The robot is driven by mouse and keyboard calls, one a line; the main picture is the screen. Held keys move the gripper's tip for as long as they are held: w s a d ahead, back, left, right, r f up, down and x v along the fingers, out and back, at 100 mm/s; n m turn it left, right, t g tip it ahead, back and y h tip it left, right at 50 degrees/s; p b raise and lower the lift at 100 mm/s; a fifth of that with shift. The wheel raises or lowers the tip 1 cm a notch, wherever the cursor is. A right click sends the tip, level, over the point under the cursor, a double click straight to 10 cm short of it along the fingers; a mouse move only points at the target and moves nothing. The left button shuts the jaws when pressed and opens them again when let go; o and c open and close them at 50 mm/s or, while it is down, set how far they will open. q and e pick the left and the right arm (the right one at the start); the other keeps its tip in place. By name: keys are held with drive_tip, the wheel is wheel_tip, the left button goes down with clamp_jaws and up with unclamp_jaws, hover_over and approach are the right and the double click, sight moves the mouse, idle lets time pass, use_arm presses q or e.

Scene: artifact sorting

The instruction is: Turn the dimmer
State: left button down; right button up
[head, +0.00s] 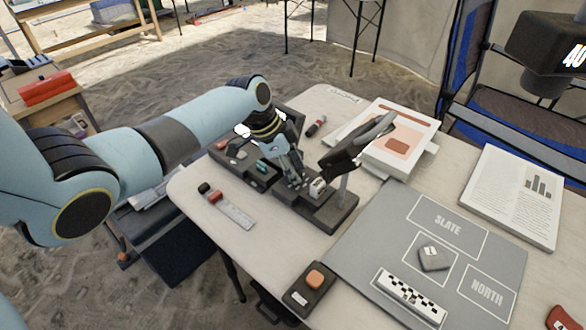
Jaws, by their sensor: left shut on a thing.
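A black lamp stands near the table's far left side. Its dark head (357,144) is tilted on a grey post, above a dark rectangular base (335,212). A small whitish part (317,186) sits on the base beside the post. My left gripper (298,183) reaches down to the base, just left of that part. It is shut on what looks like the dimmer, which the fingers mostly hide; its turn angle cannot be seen. My right gripper is not in view.
A dark tray (225,158) with small pieces lies left of the lamp. A grey mat (380,235) bears a grey stone (433,257) and a checkered scale bar (410,297). A black box with an orange button (315,278) stands in front. Papers (512,195) lie right.

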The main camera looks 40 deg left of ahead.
use_arm(q)
drive_tip(key=c, duration=1.1)
unclamp_jaws()
drive_tip(key=shift+o, duration=0.2)
drive_tip(key=shift+a+r, duration=0.1)
drive_tip(key=v, duration=1.1)
drive_tip(key=shift+r, duration=0.4)
drive_tip(key=shift+s+f, duration=0.1)
drive_tip(key=shift+s, duration=0.1)
